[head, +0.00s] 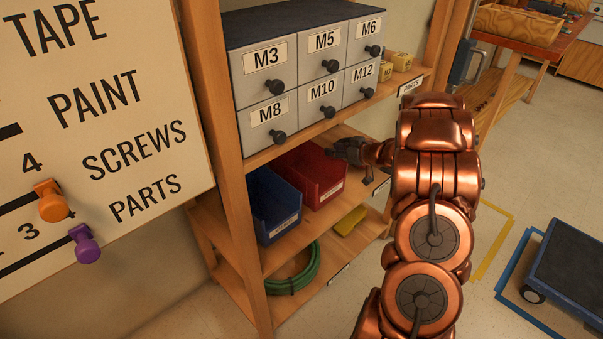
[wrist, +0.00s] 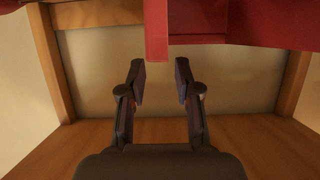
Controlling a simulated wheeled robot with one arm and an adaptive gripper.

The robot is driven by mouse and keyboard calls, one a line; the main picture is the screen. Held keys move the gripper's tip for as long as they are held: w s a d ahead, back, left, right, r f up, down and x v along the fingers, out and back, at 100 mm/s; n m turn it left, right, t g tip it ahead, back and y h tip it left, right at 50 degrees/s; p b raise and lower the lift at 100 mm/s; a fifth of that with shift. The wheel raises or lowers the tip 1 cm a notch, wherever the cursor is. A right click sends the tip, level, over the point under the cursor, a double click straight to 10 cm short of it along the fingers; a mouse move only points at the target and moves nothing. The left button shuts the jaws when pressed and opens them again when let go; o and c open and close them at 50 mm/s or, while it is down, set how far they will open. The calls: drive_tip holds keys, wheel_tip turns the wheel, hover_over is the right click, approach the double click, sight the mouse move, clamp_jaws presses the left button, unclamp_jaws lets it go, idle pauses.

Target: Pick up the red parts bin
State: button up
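The red parts bin (head: 312,178) sits on the middle shelf, right beside the blue bin, with a pale label on its front. My gripper (head: 338,151) is at the bin's right rear side in the head view, with its fingertips close to the rim. In the wrist view my gripper (wrist: 159,75) is open with nothing held. A red wall of the bin (wrist: 157,30) ends in line with the gap between the fingertips. I cannot tell whether it reaches between them or whether either finger touches it.
A blue bin (head: 273,205) stands left of the red one. The wooden right post (head: 438,45) stands near my arm. A blue cart (head: 565,265) is on the floor.

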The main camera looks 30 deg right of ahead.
drive_tip(key=shift+w+d+f, duration=0.1)
drive_tip(key=shift+w+f, duration=0.4)
drive_tip(key=shift+w, duration=0.15)
drive_tip(key=b+x, duration=0.1)
drive_tip(key=x, duration=0.2)
drive_tip(key=shift+w+f, duration=0.1)
drive_tip(key=shift+f, duration=0.05)
drive_tip(key=shift+w+f, duration=0.15)
drive_tip(key=shift+w, duration=0.3)
clamp_jaws()
